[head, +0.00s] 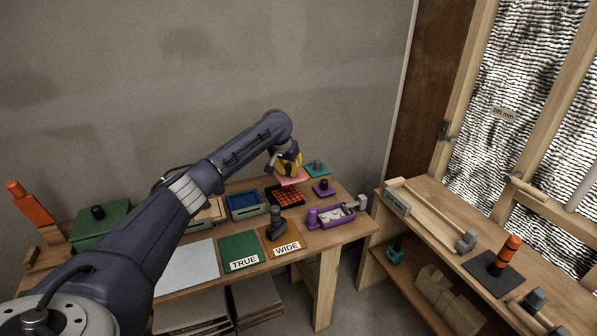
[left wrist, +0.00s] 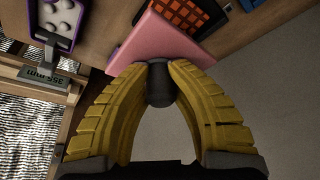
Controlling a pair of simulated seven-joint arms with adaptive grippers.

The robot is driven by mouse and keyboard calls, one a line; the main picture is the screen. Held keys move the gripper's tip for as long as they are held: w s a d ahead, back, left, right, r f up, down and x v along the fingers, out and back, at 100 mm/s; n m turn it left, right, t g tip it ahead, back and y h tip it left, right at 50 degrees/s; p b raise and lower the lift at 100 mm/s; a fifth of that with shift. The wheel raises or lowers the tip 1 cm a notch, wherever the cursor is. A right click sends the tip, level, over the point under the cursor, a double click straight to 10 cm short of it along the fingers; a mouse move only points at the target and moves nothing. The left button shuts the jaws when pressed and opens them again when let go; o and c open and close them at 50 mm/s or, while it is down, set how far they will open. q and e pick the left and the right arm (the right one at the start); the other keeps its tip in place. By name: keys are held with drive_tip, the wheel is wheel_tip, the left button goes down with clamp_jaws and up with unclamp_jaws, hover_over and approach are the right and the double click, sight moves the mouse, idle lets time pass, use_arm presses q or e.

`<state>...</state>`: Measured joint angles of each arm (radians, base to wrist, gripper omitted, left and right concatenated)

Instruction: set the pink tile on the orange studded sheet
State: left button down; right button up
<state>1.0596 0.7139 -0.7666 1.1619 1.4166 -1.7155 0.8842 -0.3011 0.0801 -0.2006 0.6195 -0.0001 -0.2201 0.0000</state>
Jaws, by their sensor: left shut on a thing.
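The pink tile (head: 292,179) hangs from my left gripper (head: 288,166) near the back of the workbench. In the left wrist view the yellow fingers of my left gripper (left wrist: 160,88) are shut on the dark knob (left wrist: 160,72) of the pink tile (left wrist: 158,42). The orange studded sheet (head: 284,195) lies on the bench just in front of and to the left of the tile. In the left wrist view the studded sheet (left wrist: 184,14) shows beyond the tile's far edge, partly covered by it. My right gripper is not in view.
A teal knobbed tile (head: 317,168) and a purple knobbed tile (head: 323,189) lie to the right. A blue tray (head: 246,205) stands left of the sheet. A dark-grey knobbed object (head: 276,226) and a purple fixture (head: 331,215) stand in front. A second bench (head: 430,205) is at right.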

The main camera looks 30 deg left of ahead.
sight(291, 177)
use_arm(q)
drive_tip(key=shift+w+d, duration=0.15)
drive_tip(key=shift+w, duration=0.1)
drive_tip(key=shift+f, duration=0.15)
drive_tip(key=shift+f, duration=2.8)
drive_tip(key=shift+f, duration=1.9)
idle(0.6)
drive_tip(key=shift+r, duration=0.1)
drive_tip(key=shift+r, duration=2.85)
